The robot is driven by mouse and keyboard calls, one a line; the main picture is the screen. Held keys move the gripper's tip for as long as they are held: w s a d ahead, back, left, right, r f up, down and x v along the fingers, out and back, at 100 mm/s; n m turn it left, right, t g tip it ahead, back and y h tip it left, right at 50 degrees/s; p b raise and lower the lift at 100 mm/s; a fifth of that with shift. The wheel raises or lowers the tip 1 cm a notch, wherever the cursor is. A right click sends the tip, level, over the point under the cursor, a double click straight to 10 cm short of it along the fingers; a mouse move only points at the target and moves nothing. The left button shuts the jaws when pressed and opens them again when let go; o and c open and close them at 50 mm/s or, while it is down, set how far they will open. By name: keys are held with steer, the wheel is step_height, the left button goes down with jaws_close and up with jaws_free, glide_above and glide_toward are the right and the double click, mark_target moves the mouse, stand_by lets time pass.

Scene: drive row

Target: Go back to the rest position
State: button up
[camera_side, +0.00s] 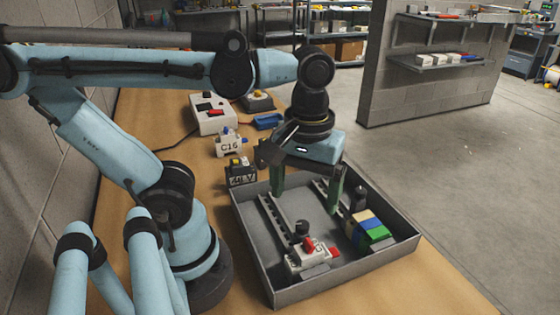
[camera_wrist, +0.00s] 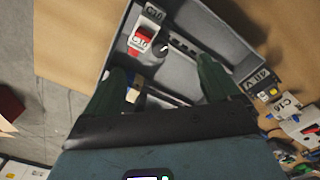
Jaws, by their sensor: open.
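My gripper (camera_side: 307,188) hangs above the grey tray (camera_side: 254,255), its two green fingers apart and pointing down. Nothing shows between the fingers in the side view. In the wrist view my gripper (camera_wrist: 162,66) spreads over the tray (camera_wrist: 205,28), with a rail between and beyond the fingers. A white module with a red switch (camera_side: 308,255) sits on the left rail near the tray's front. Coloured blocks (camera_side: 369,229) in yellow, blue and green sit on the right rail, partly hidden in the wrist view.
Outside the tray's back left corner stand a black labelled module (camera_side: 241,173) and a white C16 module (camera_side: 229,144). Behind them are a white box with a red switch (camera_side: 211,114), a blue item (camera_side: 268,121) and a yellow-button box (camera_side: 258,101). A block wall (camera_side: 99,115) rises at left.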

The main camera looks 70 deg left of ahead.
steer(key=shift+r, duration=0.55)
steer(key=shift+w+a+f, duration=0.1)
steer(key=shift+w+f, duration=0.1)
steer(key=shift+w, duration=0.05)
steer(key=w+a+f+m+t, duration=0.2)
steer(key=w+a+m+t, duration=0.2)
steer(key=w+m+t, duration=0.3)
steer(key=shift+w+a+f+m, duration=0.2)
steer(key=shift+w+f+m, duration=0.25)
steer(key=shift+m, duration=0.25)
